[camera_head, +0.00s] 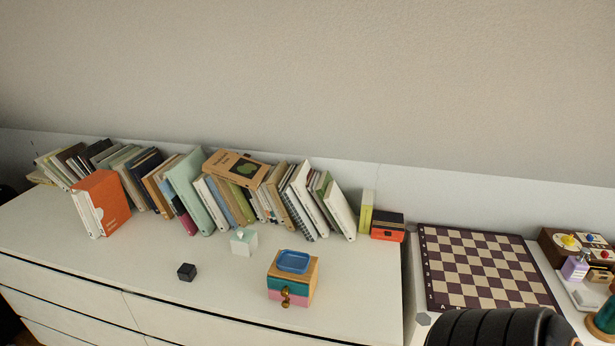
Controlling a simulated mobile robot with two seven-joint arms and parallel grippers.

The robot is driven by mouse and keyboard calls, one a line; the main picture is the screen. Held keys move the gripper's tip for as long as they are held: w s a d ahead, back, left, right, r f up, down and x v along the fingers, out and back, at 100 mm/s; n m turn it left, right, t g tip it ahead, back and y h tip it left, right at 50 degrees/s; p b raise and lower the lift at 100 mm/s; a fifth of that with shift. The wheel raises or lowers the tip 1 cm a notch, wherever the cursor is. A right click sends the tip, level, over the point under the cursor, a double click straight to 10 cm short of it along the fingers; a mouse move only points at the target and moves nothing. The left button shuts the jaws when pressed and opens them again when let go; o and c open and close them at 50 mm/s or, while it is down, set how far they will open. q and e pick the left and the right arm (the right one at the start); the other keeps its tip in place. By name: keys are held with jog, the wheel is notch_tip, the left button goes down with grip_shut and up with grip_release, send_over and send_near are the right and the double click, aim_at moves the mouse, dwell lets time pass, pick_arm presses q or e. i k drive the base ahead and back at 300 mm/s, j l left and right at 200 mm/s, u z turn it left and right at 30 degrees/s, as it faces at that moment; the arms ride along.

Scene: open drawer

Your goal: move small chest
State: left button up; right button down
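The small chest (312,283) stands on the white dresser top (130,255) near its front right. It has a wooden body, a teal band above a pink one on the front, and a dark brass-like knob or handle. A blue tray-like piece (293,261) rests on its top. No gripper of mine is visible. A black ribbed part of my own body shows at the bottom right.
A black cube (187,272) and a white box with a pale green top (243,243) stand left of the chest. Leaning books (185,180) line the back. A chessboard (485,268) lies to the right. The dresser's front left is clear.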

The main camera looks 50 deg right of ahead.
aim_at(310, 278)
jog(key=z, duration=1.5)
